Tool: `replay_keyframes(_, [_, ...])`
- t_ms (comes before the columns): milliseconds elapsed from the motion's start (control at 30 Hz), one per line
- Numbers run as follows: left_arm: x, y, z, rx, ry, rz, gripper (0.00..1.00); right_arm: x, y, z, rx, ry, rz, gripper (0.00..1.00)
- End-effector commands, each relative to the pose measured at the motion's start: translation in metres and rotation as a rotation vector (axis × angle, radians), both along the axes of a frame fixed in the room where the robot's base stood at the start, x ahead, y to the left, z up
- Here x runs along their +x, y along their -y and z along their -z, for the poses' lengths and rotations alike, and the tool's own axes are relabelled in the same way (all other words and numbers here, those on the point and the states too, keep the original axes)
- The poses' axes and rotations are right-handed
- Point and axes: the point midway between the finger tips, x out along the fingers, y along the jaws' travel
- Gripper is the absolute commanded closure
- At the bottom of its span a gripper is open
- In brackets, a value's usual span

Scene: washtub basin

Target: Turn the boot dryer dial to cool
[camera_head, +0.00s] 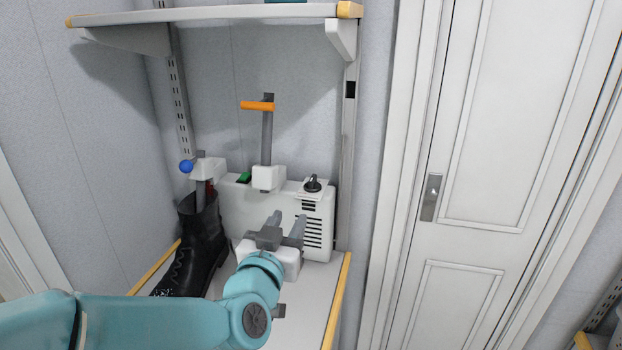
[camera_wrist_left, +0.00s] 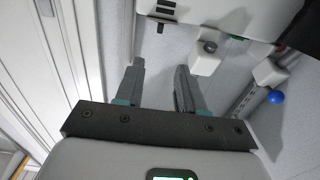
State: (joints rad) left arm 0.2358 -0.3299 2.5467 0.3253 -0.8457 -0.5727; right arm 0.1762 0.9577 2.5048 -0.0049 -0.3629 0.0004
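The white boot dryer (camera_head: 232,212) stands on a lower shelf, with dark vent slots on its right front. Its black dial (camera_head: 312,184) sits on a small light plate on the top right. Which setting it points to is too small to read. My left gripper (camera_head: 287,224) is in front of the dryer's right half, below the dial and apart from it. In the left wrist view its two grey fingers (camera_wrist_left: 160,88) stand apart with nothing between them. My right gripper is in neither view.
A black boot (camera_head: 192,250) stands left of my gripper, by a post with a blue ball (camera_head: 186,166). An orange-handled upright (camera_head: 267,130) rises from the dryer's middle. A green switch (camera_head: 244,178) is on its top. An upper shelf (camera_head: 215,13) hangs above; a white door (camera_head: 480,130) is right.

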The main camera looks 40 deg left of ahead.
Motion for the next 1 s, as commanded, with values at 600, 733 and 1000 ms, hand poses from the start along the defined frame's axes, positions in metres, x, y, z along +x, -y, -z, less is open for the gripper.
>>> replay_keyframes(600, [0.107, -0.058, -0.002, -0.004, -0.001, 0.003, 0.62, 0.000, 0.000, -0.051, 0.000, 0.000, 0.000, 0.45])
replay_keyframes(733, [0.125, -0.068, -0.002, -0.002, 0.000, 0.004, 0.62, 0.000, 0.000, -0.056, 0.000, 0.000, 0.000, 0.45])
replay_keyframes(1000, [0.138, -0.076, -0.001, -0.003, 0.001, 0.004, 0.62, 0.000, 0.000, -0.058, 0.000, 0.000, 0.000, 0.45])
